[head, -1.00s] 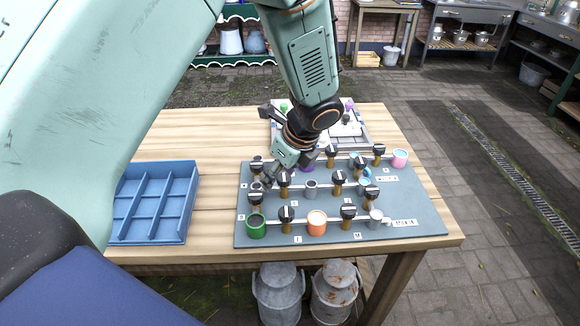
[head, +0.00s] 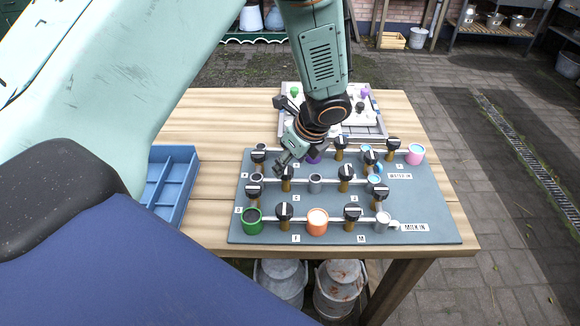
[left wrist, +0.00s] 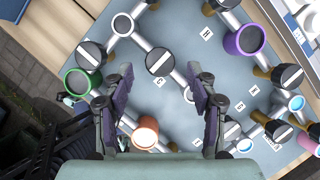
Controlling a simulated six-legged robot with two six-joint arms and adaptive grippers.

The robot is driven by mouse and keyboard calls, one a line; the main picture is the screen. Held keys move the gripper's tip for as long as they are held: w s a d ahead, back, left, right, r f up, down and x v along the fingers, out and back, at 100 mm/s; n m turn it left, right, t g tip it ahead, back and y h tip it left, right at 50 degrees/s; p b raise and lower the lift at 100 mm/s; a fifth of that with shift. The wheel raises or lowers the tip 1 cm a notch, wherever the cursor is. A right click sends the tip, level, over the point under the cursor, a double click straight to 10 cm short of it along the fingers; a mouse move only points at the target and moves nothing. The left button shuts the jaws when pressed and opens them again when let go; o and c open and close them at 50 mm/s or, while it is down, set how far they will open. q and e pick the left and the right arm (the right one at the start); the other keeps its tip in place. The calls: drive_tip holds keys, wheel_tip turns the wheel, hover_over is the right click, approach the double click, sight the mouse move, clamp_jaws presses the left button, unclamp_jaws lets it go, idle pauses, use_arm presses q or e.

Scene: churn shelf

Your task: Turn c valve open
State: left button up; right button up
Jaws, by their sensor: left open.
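The c valve (head: 287,172) is a black round knob with a white bar on a brass stem, in the upper left part of the grey board (head: 440,222). Its small label C (head: 296,198) lies just in front of it. My left gripper (head: 292,164) is above this valve and partly hides it in the head view. In the left wrist view the knob (left wrist: 160,62) shows between and just beyond the fingertips of my left gripper (left wrist: 160,74). The fingers are open and apart from the knob. My right gripper is not in view.
Several similar knobs stand close around, joined by pale pipes. A green cup (head: 252,222), an orange cup (head: 317,222) and a pink cup (head: 415,154) stand on the board. A blue divided tray (head: 178,153) is at the left, a pale tray (head: 372,131) behind.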

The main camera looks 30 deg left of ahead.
sight(287, 171)
use_arm(q)
drive_tip(key=shift+x, duration=0.85)
drive_tip(key=shift+a+f, duration=0.35)
drive_tip(key=shift+f, duration=0.15)
drive_tip(key=shift+d+r, duration=0.1)
drive_tip(key=shift+d, duration=0.05)
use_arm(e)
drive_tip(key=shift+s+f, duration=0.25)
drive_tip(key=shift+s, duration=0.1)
use_arm(q)
drive_tip(key=shift+c, duration=0.3)
drive_tip(key=shift+w, duration=0.15)
drive_tip(key=c, duration=1.1)
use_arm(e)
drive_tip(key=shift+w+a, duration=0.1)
